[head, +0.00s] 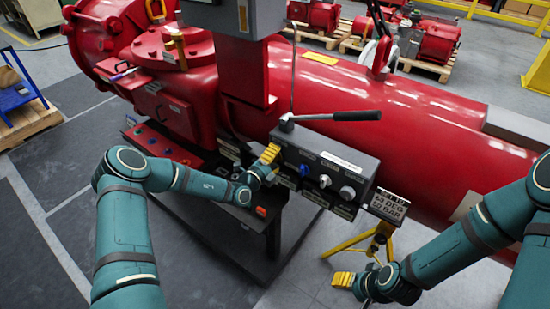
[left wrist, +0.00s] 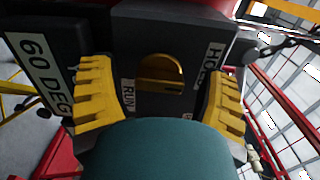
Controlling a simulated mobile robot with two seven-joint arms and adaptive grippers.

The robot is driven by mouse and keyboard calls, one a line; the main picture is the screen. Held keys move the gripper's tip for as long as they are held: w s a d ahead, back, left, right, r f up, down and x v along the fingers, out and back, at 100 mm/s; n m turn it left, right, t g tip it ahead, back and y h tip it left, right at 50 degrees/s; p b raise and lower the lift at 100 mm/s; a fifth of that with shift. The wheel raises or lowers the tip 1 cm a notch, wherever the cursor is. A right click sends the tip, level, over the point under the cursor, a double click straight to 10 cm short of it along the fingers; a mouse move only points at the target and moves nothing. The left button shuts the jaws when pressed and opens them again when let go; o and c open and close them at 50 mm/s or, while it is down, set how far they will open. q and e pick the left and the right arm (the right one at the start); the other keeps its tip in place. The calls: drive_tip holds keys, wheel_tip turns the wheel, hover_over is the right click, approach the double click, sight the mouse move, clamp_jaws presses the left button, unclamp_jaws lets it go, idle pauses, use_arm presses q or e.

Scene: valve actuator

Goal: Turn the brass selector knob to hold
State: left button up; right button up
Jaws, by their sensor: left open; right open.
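The brass selector knob (left wrist: 162,72) sits on a dark panel in the left wrist view, between a RUN label (left wrist: 128,92) on the left and a HOLD label (left wrist: 210,62) on the right. I cannot tell which label it points to. My left gripper (head: 266,163) is open, with its yellow fingers on either side of the knob and gaps to both. In the head view this gripper is at the left end of the grey control box (head: 335,165), and the knob is hidden. My right gripper (head: 350,281) is open and empty, low at the right.
Blue (head: 304,170) and grey (head: 325,181) knobs sit on the box's front, right of my left gripper. A black-handled lever (head: 340,116) extends above the box. The red cylinder (head: 420,125) lies behind.

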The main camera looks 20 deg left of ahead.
use_arm(q)
drive_tip(key=v, duration=1.2)
